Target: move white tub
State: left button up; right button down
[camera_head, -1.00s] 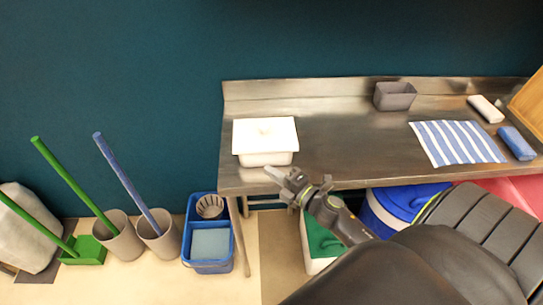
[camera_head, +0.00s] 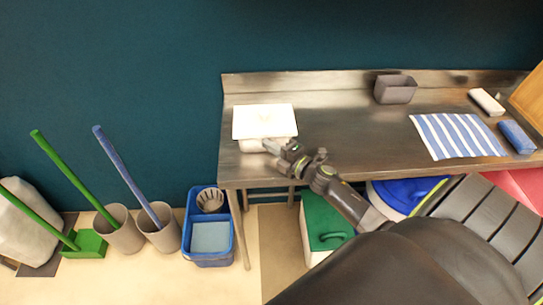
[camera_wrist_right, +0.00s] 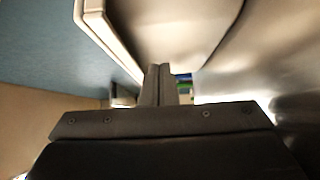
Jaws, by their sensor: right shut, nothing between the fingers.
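The white tub (camera_head: 264,122) with a white lid sits at the left end of the steel table. My right gripper (camera_head: 266,144) is at the tub's front right side, close to its wall below the lid rim; I cannot tell whether it touches. In the right wrist view the tub (camera_wrist_right: 165,25) fills the upper middle, just beyond the shut fingers (camera_wrist_right: 158,70). Nothing is between the fingers. My left gripper is not in view.
The steel table (camera_head: 330,130) has free room right of the tub. Beyond are a grey bin (camera_head: 395,89), a striped cloth (camera_head: 458,137), a white block (camera_head: 487,101) and a blue block (camera_head: 517,137). A green-lidded box (camera_head: 325,225) and a blue bucket (camera_head: 208,228) stand on the floor.

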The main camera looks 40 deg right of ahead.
jog(key=w+d+b, duration=0.1)
jog(key=w+d, duration=0.1)
jog(key=w, duration=0.2)
jog(key=w+d+b, duration=0.2)
jog(key=w+d, duration=0.1)
jog(key=w, duration=0.1)
jog(key=w+d+b, duration=0.2)
jog(key=w, duration=0.2)
jog(key=shift+w+d+f, duration=0.2)
jog(key=shift+d, duration=0.1)
jog(key=shift+w+d+r, duration=0.15)
jog(key=shift+w, duration=0.15)
jog(key=shift+s, duration=0.1)
